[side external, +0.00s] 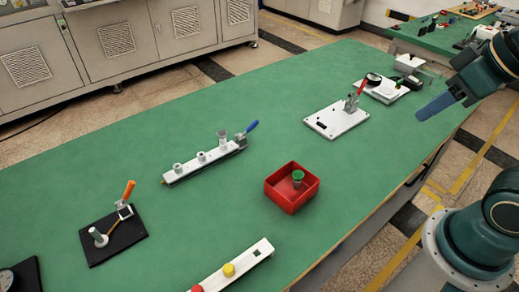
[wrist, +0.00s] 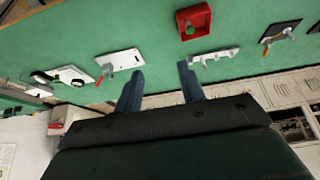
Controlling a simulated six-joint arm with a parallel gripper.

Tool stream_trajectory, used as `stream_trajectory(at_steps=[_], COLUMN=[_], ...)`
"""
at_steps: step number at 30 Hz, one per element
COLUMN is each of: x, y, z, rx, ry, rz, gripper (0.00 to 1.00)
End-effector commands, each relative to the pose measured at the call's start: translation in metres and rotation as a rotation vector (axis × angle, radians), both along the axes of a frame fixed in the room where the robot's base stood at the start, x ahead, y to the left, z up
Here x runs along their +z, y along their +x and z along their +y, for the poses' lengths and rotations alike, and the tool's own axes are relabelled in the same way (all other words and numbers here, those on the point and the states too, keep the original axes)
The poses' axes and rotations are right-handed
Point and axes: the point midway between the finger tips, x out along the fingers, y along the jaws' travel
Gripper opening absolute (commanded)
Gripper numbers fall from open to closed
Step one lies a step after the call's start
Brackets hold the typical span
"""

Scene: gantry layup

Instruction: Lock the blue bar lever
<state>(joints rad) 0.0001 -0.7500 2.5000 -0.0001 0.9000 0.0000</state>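The blue lever (side external: 252,127) sits at the right end of a long white bar fixture (side external: 203,158) in the side external view, its handle tilted up to the right. The bar carries several grey cylindrical parts. In the wrist view the bar (wrist: 215,55) lies just right of my right finger; the blue handle cannot be made out there. My gripper (wrist: 160,69) is open and empty, its two blue fingers well apart. In the side external view my gripper (side external: 438,106) is at the upper right, well apart from the blue lever; only one finger shows clearly.
A red tray (side external: 274,200) with a green-topped part stands nearby. A white plate with a red lever (side external: 338,118), a black plate with an orange lever (side external: 112,236) and a white strip with coloured buttons (side external: 217,280) share the green table (side external: 140,170). Bare table surrounds the bar.

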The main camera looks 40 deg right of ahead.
Motion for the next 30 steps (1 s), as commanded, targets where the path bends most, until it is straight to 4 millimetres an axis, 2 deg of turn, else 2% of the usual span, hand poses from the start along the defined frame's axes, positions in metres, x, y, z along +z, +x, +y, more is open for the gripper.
stream_trajectory(at_steps=[1, 5, 6, 14, 30], x=[0.000, 0.001, 0.002, 0.010, 0.025], y=[0.000, 0.002, 0.004, 0.025, 0.116], z=[0.000, 0.000, 0.000, 0.000, 0.009], rx=[0.000, 0.000, 0.000, 0.000, -0.002], ry=[0.000, 0.000, 0.000, -0.004, -0.026], rz=[0.000, 0.001, 0.001, 0.012, 0.045], gripper=[0.29, 0.03, 0.00, 0.00, 0.00])
